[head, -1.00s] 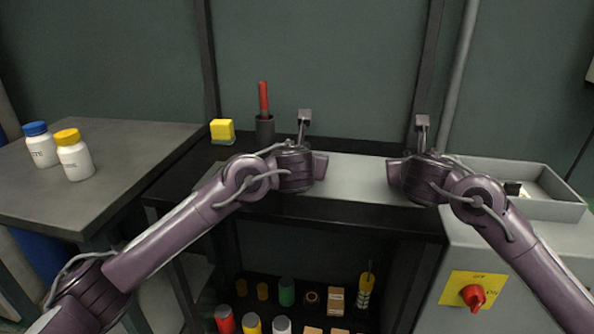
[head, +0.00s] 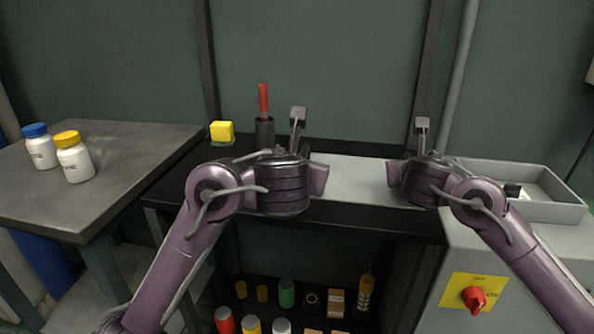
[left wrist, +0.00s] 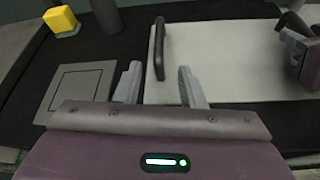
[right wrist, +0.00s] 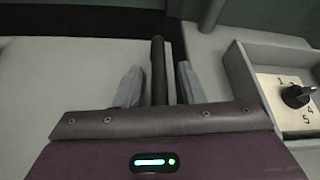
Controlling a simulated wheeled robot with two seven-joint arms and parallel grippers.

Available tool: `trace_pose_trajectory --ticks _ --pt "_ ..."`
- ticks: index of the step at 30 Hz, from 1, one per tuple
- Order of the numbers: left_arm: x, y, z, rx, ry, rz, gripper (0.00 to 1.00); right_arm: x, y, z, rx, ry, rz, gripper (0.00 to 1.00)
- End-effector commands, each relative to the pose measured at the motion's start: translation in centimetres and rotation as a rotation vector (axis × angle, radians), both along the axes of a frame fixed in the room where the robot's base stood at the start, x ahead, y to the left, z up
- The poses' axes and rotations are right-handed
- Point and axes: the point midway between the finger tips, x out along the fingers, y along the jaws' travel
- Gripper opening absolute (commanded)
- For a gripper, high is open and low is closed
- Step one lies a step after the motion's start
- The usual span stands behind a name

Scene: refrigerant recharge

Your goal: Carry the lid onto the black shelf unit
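The lid (head: 350,174) is a flat light-grey panel with a dark bar handle near each end. It lies flat, seemingly resting on the black top of the black shelf unit (head: 340,206). My left gripper (left wrist: 160,88) is open and empty at the lid's left end; the left handle (left wrist: 159,48) is just ahead of its fingertips, clear of them. My right gripper (right wrist: 158,85) has its fingers apart on both sides of the right handle (right wrist: 158,62), with gaps visible. In the head view, my wrists hide both handles.
A yellow block (head: 221,131) and a black cup (head: 264,132) with a red-handled tool stand at the back left. A grey tray (head: 540,204) on a machine stands right of the lid. A side table (head: 120,160) holds two bottles. Several cans and boxes fill the lower shelf.

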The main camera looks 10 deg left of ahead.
Motion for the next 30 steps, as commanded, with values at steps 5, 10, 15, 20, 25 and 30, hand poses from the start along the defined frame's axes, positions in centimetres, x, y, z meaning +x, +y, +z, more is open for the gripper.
trace_pose_trajectory --ticks 5,10,15,20,25,30 --pt "-0.5 0.1 0.2 0.001 0.001 0.002 0.36 -0.7 0.1 0.2 0.001 0.001 0.002 0.36" --pt "-0.5 0.1 0.2 0.001 0.001 0.002 0.36 -3.4 0.4 1.4 0.004 -0.001 0.004 0.36" --pt "-0.5 0.1 0.2 0.001 0.001 0.002 0.36 -7.0 0.9 2.7 0.008 0.002 0.008 0.36" --pt "-0.5 0.1 0.2 0.001 0.001 0.002 0.36 -9.3 1.0 3.7 0.007 0.0 0.006 0.36" --pt "-0.4 0.1 0.2 0.0 0.001 0.001 0.36 -10.7 0.9 4.3 0.003 0.0 0.002 0.36" --pt "-0.4 0.1 0.2 0.0 0.001 0.001 0.36 -11.1 0.8 4.5 0.001 0.0 -0.001 0.36"
